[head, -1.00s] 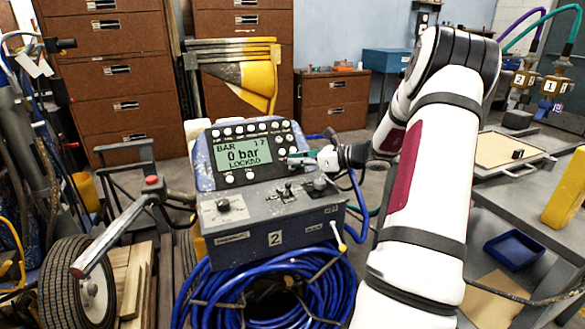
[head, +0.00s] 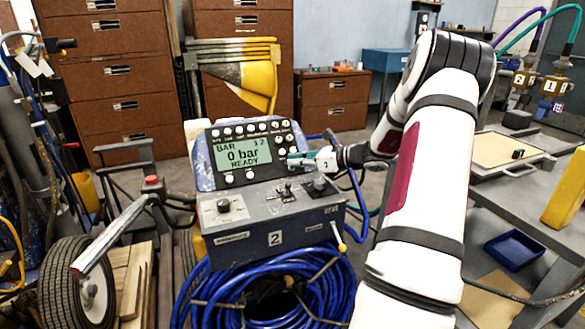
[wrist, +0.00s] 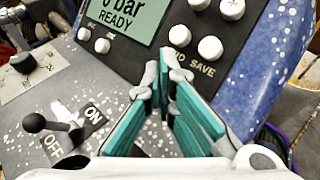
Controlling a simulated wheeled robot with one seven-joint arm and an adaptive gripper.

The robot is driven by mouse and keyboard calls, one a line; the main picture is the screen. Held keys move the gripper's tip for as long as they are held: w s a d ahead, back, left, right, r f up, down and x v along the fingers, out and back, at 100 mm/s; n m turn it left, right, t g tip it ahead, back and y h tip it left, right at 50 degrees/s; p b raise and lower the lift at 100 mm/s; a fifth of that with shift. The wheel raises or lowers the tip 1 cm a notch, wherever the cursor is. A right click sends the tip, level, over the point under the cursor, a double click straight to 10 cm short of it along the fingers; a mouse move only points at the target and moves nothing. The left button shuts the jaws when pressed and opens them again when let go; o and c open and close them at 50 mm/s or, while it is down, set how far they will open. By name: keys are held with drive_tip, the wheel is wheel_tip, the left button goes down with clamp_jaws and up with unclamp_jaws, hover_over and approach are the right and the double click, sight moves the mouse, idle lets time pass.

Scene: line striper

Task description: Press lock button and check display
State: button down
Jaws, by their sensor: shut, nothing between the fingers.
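The display (head: 241,155) on the control panel is lit green and reads "0 bar" with "READY" below it. It also shows partly in the wrist view (wrist: 127,14). White round buttons sit around the display, such as one at its lower right (wrist: 180,36) and one beside it above a "SAVE" label (wrist: 210,48). I cannot tell which button is the lock button. My gripper (head: 289,158) is at the display's lower right. In the wrist view its teal-padded fingers (wrist: 164,72) are shut and empty, tips just below these buttons; contact is unclear.
Below the panel, a grey box (head: 262,239) carries a knob (head: 223,205) and levers, including an ON/OFF toggle (wrist: 34,122) left of my fingers. Blue hose (head: 325,285) coils beneath. A grey table (head: 530,235) stands at right, a wheel (head: 72,290) at left.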

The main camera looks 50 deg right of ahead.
drive_tip(key=shift+s+a+r+p, duration=0.3)
drive_tip(key=shift+s+r+p, duration=0.3)
drive_tip(key=shift+p, duration=0.05)
idle(0.3)
drive_tip(key=shift+s+a+r+p, duration=0.4)
drive_tip(key=shift+s+r+p, duration=0.4)
drive_tip(key=shift+r+p, duration=0.1)
drive_tip(key=shift+s+a+r+p, duration=0.4)
drive_tip(key=shift+s+r+p, duration=0.4)
drive_tip(key=shift+r+p, duration=0.05)
idle(0.5)
